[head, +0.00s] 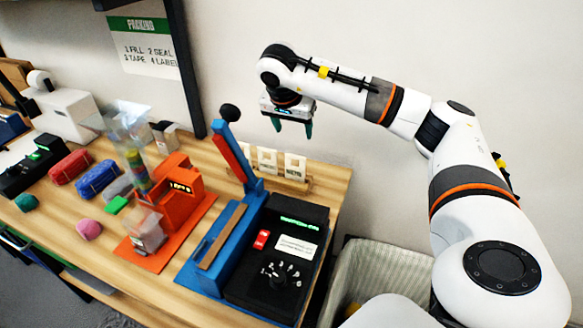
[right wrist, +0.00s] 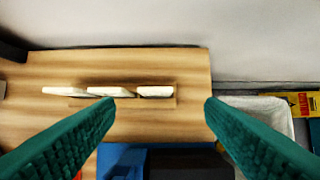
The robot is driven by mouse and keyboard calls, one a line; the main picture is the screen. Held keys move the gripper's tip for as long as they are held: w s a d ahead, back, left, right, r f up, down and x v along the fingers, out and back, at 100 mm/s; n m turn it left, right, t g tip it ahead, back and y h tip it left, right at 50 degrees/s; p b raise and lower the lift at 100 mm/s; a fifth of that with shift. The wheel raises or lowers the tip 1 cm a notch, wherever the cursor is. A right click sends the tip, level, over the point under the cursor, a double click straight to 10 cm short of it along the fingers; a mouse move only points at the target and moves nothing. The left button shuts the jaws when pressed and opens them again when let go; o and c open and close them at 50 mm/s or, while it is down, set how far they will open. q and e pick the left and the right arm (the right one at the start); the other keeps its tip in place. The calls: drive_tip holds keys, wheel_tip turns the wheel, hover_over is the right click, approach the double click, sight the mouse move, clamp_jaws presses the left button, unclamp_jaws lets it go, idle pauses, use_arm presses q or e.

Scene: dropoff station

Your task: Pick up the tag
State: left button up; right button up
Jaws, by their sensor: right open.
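Three white tags stand in a row in a wooden holder (head: 290,182) near the back right edge of the table. In the head view they are the left tag (head: 246,152), the middle tag (head: 267,160) and the right tag (head: 295,167). The right wrist view looks down on their top edges, with the right tag (right wrist: 155,91) nearest the middle between my fingers. My right gripper (head: 293,128) is open and empty, with green fingers pointing down. It is above the tags and apart from them. My left gripper is in neither view.
A blue and black press (head: 225,235) with a raised lever stands in front of the holder. An orange dispenser (head: 180,195) and colored rolls (head: 97,178) lie farther left. A white bin (head: 385,270) stands right of the table. The wall rises behind.

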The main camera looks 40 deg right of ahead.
drive_tip(key=b, duration=0.4)
approach(296, 167)
drive_tip(key=x, duration=0.1)
drive_tip(key=p+x, duration=0.1)
drive_tip(key=x, duration=0.3)
drive_tip(key=shift+w+d, duration=0.3)
drive_tip(key=shift+d, duration=0.1)
drive_tip(key=shift+d+f+p, duration=0.1)
drive_tip(key=shift+f+p, duration=0.3)
drive_tip(key=shift+f, duration=0.1)
drive_tip(key=x, duration=0.4)
drive_tip(key=shift+w+f+p, duration=0.1)
drive_tip(key=shift+f+p, duration=0.15)
drive_tip(key=shift+p, duration=0.15)
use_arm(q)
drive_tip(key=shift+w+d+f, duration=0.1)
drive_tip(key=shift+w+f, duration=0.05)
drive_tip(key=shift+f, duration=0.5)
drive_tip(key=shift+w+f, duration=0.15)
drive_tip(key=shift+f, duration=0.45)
use_arm(e)
drive_tip(key=shift+c, duration=0.2)
drive_tip(key=c, duration=0.7)
drive_tip(key=shift+r, duration=0.1)
